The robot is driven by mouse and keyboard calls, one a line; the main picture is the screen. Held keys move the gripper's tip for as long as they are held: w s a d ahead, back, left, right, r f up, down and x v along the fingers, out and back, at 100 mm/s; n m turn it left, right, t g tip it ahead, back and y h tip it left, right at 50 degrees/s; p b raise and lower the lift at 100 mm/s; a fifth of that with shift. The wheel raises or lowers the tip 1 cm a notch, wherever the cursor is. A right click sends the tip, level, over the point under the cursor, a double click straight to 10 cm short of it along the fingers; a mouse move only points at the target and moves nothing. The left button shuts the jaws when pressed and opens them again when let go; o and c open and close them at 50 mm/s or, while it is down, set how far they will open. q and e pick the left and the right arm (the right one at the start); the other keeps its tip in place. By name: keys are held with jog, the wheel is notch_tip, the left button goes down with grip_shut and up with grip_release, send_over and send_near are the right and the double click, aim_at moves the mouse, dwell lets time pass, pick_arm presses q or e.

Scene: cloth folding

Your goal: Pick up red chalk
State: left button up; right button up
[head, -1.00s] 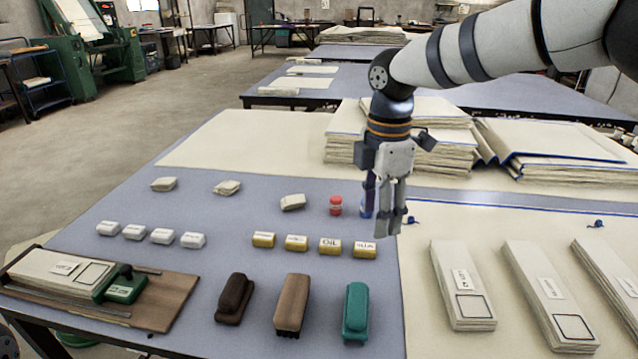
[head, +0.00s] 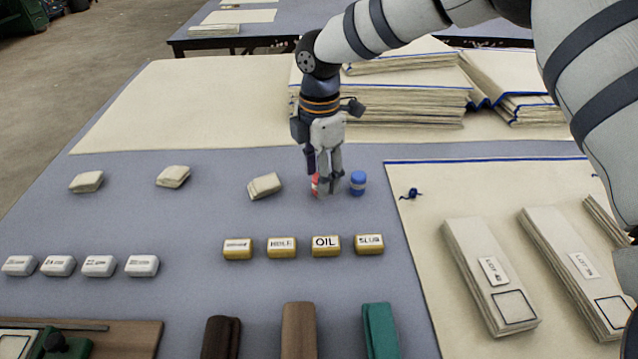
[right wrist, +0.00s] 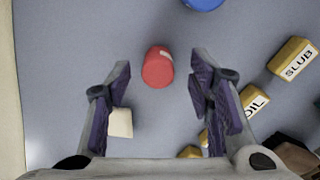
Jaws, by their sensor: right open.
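The red chalk (head: 315,185) is a short red cylinder on the grey-blue table, partly hidden behind my right gripper in the head view. In the right wrist view the red chalk (right wrist: 158,67) lies beyond the fingertips, roughly midway between them, with a pale patch at its upper edge. My right gripper (head: 327,188) points down beside it. Its fingers (right wrist: 163,85) are spread wide and hold nothing. My left gripper is not in view.
A blue cylinder (head: 358,183) stands close to the right of the red chalk. A cream block (head: 264,186) lies to its left. Yellow labelled blocks (head: 326,245) lie in a row in front. Cloth stacks (head: 420,98) rise behind.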

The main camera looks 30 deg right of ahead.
notch_tip(320, 180, down, 2)
jog(key=shift+w+f, duration=0.1)
jog(key=shift+f, duration=0.05)
grip_shut()
